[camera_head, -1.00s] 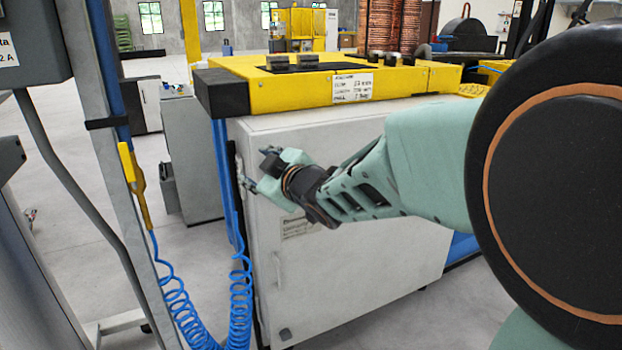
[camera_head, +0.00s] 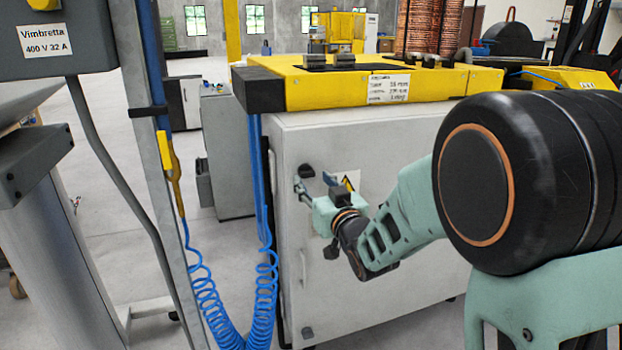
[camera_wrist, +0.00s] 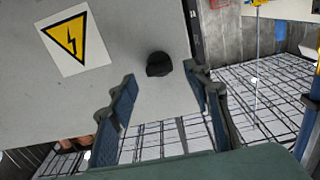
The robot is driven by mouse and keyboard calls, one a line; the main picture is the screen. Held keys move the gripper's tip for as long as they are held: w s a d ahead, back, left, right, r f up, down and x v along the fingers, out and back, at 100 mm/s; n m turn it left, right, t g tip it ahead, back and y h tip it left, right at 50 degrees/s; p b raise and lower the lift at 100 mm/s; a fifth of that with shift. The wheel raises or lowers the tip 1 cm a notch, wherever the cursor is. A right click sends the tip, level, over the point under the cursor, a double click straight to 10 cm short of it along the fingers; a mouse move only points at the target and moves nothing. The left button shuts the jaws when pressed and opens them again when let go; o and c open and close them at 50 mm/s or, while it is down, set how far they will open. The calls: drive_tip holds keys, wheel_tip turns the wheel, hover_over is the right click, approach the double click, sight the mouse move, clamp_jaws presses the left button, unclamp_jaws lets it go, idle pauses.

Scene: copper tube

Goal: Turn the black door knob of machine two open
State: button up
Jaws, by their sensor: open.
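The black knob (camera_wrist: 158,64) is on the pale grey cabinet door (camera_wrist: 115,100), near the door's edge, in the wrist view. It shows as a small dark round shape in the head view (camera_head: 306,170), partly by my fingers. My gripper (camera_head: 315,184) is in front of the door's upper left part. In the wrist view my gripper (camera_wrist: 164,84) is open, its two blue-padded fingers spread on either side below the knob. The knob appears just beyond the fingertips, between their lines. I see no finger touching it, and the exact distance is unclear.
A yellow warning sign (camera_wrist: 67,40) is on the door beside the knob. A yellow top (camera_head: 330,90) with a black corner overhangs the cabinet. A grey post (camera_head: 165,200) and blue coiled hoses (camera_head: 265,290) stand to the left.

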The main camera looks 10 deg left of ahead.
sight(309, 175)
drive_tip(key=shift+x, duration=1.65)
drive_tip(key=shift+c, duration=0.4)
drive_tip(key=c, duration=1.1)
